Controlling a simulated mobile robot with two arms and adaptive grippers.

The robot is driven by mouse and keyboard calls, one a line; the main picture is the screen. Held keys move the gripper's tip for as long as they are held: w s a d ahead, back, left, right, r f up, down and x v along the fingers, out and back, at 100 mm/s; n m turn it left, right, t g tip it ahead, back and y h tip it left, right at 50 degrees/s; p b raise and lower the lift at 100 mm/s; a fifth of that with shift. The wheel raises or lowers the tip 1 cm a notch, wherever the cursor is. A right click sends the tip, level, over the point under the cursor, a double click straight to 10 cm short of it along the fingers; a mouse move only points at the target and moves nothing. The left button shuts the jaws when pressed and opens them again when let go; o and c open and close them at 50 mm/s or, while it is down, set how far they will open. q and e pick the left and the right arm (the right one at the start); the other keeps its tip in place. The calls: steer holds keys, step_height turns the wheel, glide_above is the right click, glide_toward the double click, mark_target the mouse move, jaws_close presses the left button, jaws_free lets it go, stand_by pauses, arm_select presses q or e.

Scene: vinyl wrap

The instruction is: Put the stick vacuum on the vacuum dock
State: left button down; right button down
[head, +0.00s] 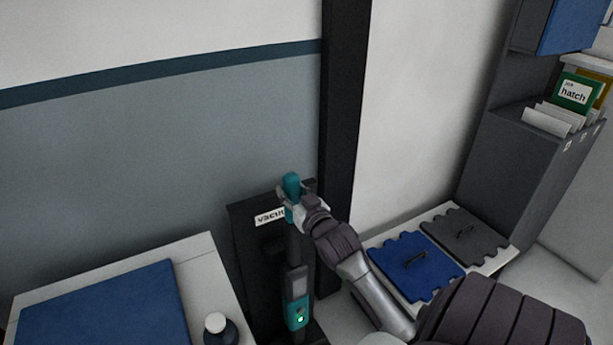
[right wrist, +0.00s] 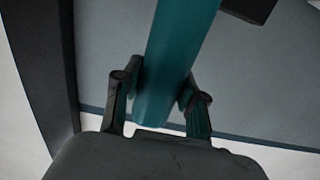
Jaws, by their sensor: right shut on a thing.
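The stick vacuum (head: 297,285) stands upright with a teal handle top, a dark tube and a teal body with a lit green light. It is in front of the dark vacuum dock (head: 245,235), which carries a partly covered white label. I cannot tell whether the vacuum is seated on the dock. My right gripper (head: 291,205) is shut on the teal handle near its top. In the right wrist view the handle (right wrist: 172,65) runs between the two fingers (right wrist: 160,98). The vacuum's lower end is out of view. My left gripper is not in view.
A white table with a blue mat (head: 105,308) and a dark bottle with a white cap (head: 216,323) stands at left. At right, a low white surface holds blue (head: 414,266) and grey (head: 463,235) panels. A dark shelf unit (head: 490,165) stands behind.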

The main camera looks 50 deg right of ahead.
steer(key=shift+w+a, duration=0.1)
steer(key=shift+w, duration=0.15)
steer(key=shift+f, duration=1.8)
steer(key=c, duration=0.7)
jaws_free()
steer(key=shift+s+f, duration=0.1)
steer(key=shift+f, duration=0.15)
steer(key=shift+o, duration=0.2)
steer(key=shift+s, duration=0.1)
steer(key=v, duration=1.2)
